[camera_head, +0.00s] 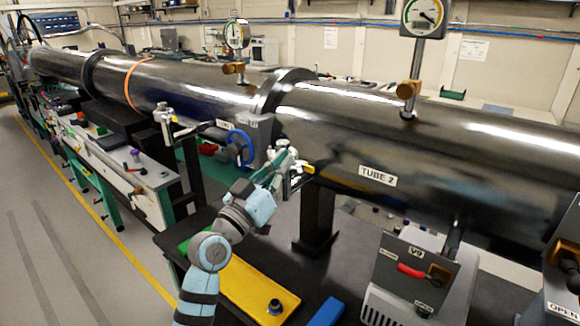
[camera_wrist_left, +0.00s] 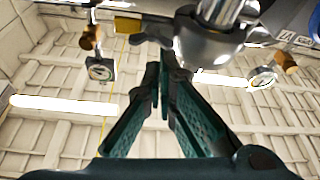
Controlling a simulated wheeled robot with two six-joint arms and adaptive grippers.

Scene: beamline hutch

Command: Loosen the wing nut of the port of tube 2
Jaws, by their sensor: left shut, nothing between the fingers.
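Tube 2 (camera_head: 450,150) is the large dark polished cylinder on the right, with a white "TUBE 2" label (camera_head: 378,175). My left gripper (camera_head: 287,162) is shut and empty, raised beside the lower near side of tube 2, close to the flange. A small metal fitting with a yellow piece (camera_head: 302,176) shows right beside the fingertips. In the left wrist view the shut fingers (camera_wrist_left: 163,68) point up toward a shiny metal fitting (camera_wrist_left: 205,45) and a yellow tab (camera_wrist_left: 128,25). I cannot make out the wing nut clearly, nor whether the fingers touch the fitting. My right gripper is out of view.
A blue handwheel (camera_head: 240,147) is just left of the gripper. The black bench below holds a yellow tray (camera_head: 250,288), a blue block (camera_head: 326,313) and a grey V9 box (camera_head: 408,272) with a red handle. Gauges (camera_head: 424,17) stand above the tubes. Floor at left is open.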

